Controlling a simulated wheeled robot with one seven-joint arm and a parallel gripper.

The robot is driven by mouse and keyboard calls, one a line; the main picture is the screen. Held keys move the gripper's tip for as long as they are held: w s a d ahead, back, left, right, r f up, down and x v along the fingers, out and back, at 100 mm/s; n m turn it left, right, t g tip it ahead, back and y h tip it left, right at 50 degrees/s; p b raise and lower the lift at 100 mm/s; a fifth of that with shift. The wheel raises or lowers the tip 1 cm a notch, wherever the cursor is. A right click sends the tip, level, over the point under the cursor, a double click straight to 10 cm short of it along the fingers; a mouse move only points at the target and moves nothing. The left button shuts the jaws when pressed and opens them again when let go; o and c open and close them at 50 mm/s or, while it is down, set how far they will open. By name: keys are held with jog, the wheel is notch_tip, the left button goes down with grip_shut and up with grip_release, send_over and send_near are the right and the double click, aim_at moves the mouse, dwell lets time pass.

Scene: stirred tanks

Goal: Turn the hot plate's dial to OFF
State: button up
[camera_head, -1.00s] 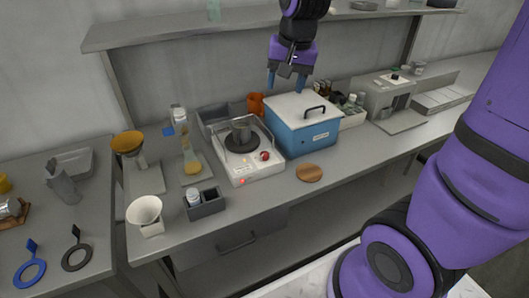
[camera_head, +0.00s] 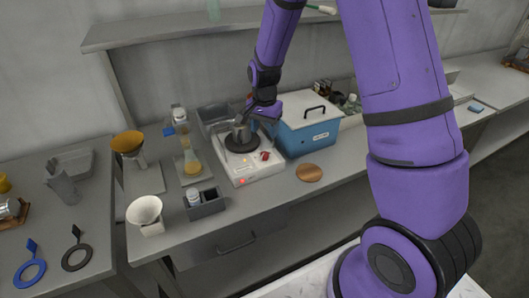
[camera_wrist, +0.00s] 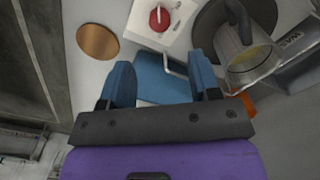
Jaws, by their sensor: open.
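The white hot plate (camera_head: 232,172) stands on the bench with a dark round heating top. A beaker (camera_head: 238,133) stands on the top. In the wrist view the red dial (camera_wrist: 159,18) is near the top edge, on the white hot plate (camera_wrist: 183,33), beyond my fingertips. My gripper (camera_wrist: 163,68) is open and empty. In the head view my gripper (camera_head: 258,112) is above the back right of the hot plate; its fingertips are hard to make out.
A blue lidded box (camera_head: 300,135) stands close right of the hot plate. A round wooden disc (camera_head: 309,172) lies in front of it. A grey holder (camera_head: 206,205) and a flask (camera_head: 190,160) stand to the left. A shelf (camera_head: 180,35) runs above.

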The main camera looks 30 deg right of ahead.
aim_at(265, 153)
notch_tip(265, 153, down, 10)
jog(key=shift+r, duration=0.1)
dwell(0.4)
jog(key=c, duration=0.9)
